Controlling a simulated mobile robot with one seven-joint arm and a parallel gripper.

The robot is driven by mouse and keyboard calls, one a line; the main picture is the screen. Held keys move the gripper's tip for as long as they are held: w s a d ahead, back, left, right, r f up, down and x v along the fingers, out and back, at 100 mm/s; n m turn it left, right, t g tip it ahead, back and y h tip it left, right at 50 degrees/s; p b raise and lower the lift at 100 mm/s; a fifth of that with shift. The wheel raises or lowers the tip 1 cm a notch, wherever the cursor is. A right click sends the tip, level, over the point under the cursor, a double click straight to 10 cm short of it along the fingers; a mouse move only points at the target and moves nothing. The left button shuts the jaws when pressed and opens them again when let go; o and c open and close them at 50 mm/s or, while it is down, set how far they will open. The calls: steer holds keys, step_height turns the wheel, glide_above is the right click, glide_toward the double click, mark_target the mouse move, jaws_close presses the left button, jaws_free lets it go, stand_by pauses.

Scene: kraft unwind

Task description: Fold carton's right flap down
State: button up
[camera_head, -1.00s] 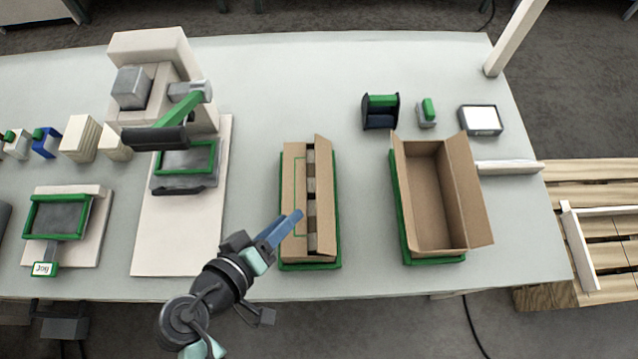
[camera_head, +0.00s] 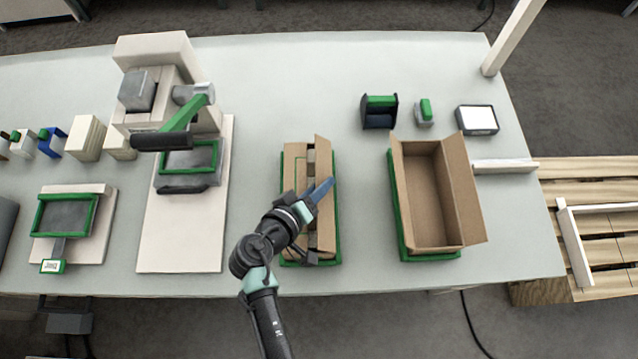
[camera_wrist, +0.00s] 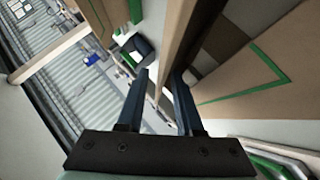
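The carton (camera_head: 293,167) stands in a green-rimmed holder (camera_head: 337,226) at the middle of the table. Its left flap lies folded down, also seen in the wrist view (camera_wrist: 245,105). Its right flap (camera_head: 325,160) stands up along the right side, leaving a gap with greyish-brown contents showing. My gripper (camera_head: 322,187) is over the carton at the right flap. In the wrist view its two blue fingers (camera_wrist: 162,75) are apart, and the brown flap (camera_wrist: 181,45) runs down towards the space between them. I cannot tell whether they touch it. My wrist hides the carton's near left part.
A second open carton (camera_head: 432,200) stands to the right in a green holder. A tape dispenser (camera_head: 379,112), a small green-topped item (camera_head: 424,111) and a white-topped device (camera_head: 478,120) lie behind it. A press-like machine (camera_head: 165,100) stands to the left. Table is bare between.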

jaws_close()
stand_by(1.4)
